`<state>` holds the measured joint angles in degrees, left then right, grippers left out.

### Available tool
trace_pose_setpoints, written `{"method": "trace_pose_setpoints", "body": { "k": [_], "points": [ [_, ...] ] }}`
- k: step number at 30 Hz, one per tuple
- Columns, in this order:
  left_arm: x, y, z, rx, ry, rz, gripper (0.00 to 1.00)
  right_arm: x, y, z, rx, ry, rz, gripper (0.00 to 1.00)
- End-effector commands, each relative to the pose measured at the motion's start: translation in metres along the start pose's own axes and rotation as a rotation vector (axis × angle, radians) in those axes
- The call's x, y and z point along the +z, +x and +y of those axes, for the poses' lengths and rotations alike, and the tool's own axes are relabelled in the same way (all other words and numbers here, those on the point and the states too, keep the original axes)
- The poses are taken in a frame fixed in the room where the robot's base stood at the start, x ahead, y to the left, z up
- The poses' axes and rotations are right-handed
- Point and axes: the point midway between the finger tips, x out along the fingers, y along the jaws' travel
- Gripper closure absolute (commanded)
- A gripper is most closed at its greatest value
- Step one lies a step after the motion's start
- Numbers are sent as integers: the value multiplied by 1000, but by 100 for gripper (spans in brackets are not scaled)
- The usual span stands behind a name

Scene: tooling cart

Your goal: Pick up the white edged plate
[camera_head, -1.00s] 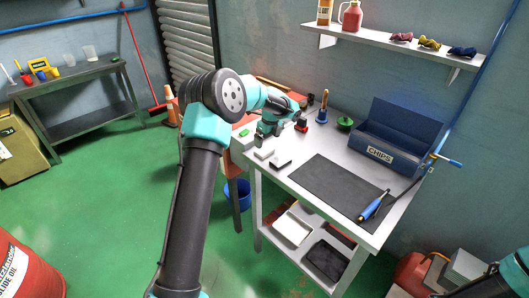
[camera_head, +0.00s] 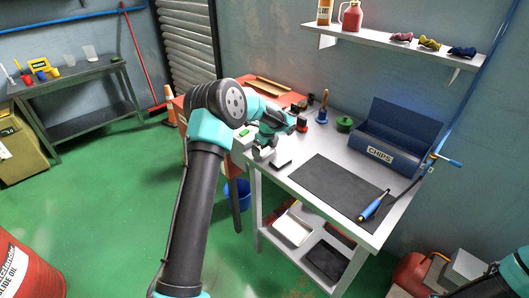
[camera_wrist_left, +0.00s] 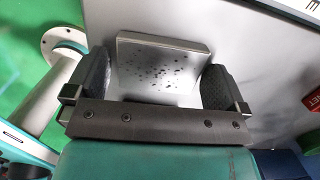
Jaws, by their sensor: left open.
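A small pale grey plate (camera_head: 266,154) with light edges lies at the cart's left end, partly hidden by my left gripper (camera_head: 260,150). In the left wrist view this plate (camera_wrist_left: 160,68) has a dark-speckled face and sits between the two fingers of my left gripper (camera_wrist_left: 158,85). The fingers are open, one on each side; a gap shows at the left, and contact at the right is hard to tell. My right gripper is out of view.
The cart top holds a black mat (camera_head: 330,185), a blue-handled tool (camera_head: 373,205), a blue chips bin (camera_head: 385,152), a green round container (camera_head: 344,124) and a blue-based wooden-handled tool (camera_head: 322,112). A red surface (camera_head: 262,96) stands behind my left arm.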

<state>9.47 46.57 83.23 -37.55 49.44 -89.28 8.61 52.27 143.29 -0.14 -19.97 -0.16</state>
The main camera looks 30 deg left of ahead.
Motion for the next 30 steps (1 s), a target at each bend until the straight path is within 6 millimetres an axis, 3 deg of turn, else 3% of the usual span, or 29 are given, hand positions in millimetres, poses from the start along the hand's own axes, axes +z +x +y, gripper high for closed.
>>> {"method": "trace_pose_setpoints", "body": {
  "k": [13,30],
  "points": [
    [0,0,0,-1,0,0,0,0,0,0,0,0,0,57],
    [0,0,0,-1,0,0,55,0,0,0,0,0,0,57]
  ]
}}
